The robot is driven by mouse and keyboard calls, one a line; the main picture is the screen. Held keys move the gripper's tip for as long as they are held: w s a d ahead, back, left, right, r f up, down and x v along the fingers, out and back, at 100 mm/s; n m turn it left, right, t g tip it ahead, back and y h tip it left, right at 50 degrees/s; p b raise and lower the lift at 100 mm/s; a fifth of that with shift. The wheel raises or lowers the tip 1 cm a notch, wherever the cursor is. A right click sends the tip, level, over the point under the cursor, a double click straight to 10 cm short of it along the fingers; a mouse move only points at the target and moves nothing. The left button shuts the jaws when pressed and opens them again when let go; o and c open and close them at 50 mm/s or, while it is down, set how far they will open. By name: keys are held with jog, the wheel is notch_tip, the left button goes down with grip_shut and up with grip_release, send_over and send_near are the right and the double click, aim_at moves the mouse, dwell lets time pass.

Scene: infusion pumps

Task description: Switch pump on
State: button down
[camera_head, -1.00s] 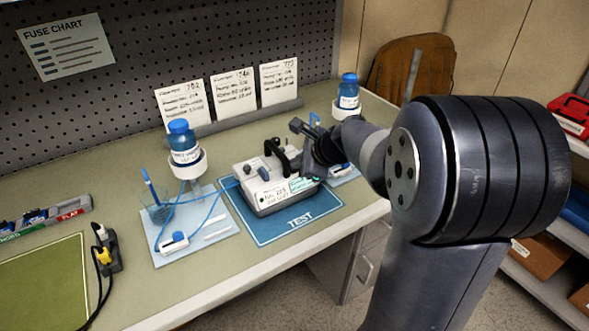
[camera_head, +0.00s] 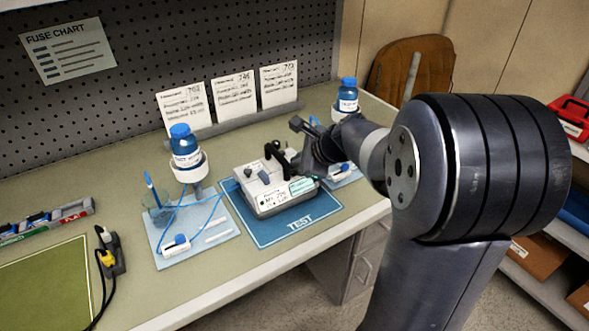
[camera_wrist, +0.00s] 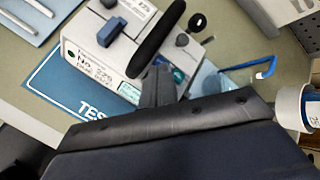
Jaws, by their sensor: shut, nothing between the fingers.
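The white pump (camera_head: 262,203) sits on the blue TEST mat (camera_head: 298,226) on the bench. It has a black carry handle (camera_wrist: 158,38), a blue lever (camera_wrist: 111,32), a small dark knob (camera_wrist: 182,40) and a white number label (camera_wrist: 97,72). A teal-green panel (camera_head: 303,186) shows at its right front. My gripper (camera_wrist: 156,78) is shut and empty, its tips close over the pump's right side in the wrist view. I cannot tell whether they touch the pump. The fingers hide part of that side, and the power switch is not clearly identifiable.
A blue bottle on a stand (camera_head: 185,148) and a light-blue tray (camera_head: 205,241) with tubing stand left of the pump. A second bottle (camera_head: 348,97) stands at the right back. Three cards (camera_head: 233,98) stand behind. A power strip (camera_head: 112,250) lies at far left.

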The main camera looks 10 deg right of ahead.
notch_tip(320, 180, up, 5)
jog(key=p, duration=0.4)
jog(key=shift+p, duration=0.35)
dwell(0.6)
